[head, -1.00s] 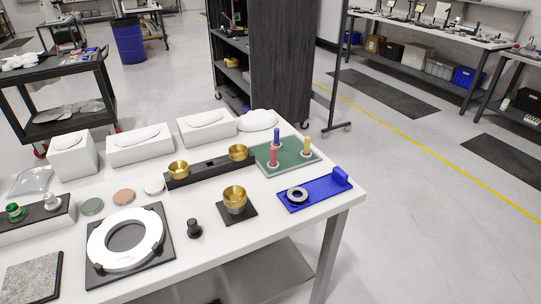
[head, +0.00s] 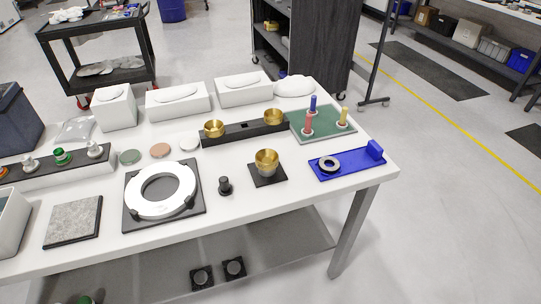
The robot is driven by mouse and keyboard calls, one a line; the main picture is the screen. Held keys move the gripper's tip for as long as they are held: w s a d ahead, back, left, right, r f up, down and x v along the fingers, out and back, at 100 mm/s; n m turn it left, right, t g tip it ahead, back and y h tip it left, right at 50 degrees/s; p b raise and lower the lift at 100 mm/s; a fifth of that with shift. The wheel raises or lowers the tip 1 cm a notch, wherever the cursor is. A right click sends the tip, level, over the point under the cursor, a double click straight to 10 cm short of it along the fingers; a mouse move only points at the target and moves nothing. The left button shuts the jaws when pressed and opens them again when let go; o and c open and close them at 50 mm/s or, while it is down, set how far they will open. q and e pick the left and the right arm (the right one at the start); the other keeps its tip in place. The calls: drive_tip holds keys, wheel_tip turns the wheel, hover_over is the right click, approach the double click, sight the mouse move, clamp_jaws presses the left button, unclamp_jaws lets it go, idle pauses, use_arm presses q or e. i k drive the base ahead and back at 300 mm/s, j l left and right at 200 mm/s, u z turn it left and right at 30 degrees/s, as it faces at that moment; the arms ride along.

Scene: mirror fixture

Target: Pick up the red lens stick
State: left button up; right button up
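The red lens stick (head: 308,124) stands upright on a green board (head: 322,134) at the right back part of the white table. A blue stick (head: 313,104) stands behind it and a yellow stick (head: 343,117) stands to its right on the same board. Neither of my grippers shows in the head view.
A black bar with brass cups (head: 244,134) lies left of the board. A brass cup on a black plate (head: 266,162) and a blue fixture with a dark ring (head: 350,162) are in front. White boxes (head: 243,91) line the back. The table's right edge is near the blue fixture.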

sight(307, 132)
drive_tip(key=i+l+u, duration=0.15)
drive_tip(key=l, duration=0.15)
drive_tip(key=i+l+u, duration=0.1)
drive_tip(key=l, duration=0.2)
drive_tip(key=i+l+u, duration=0.15)
drive_tip(key=l, duration=0.2)
drive_tip(key=i+l+u, duration=0.1)
drive_tip(key=l, duration=0.25)
drive_tip(key=i, duration=0.05)
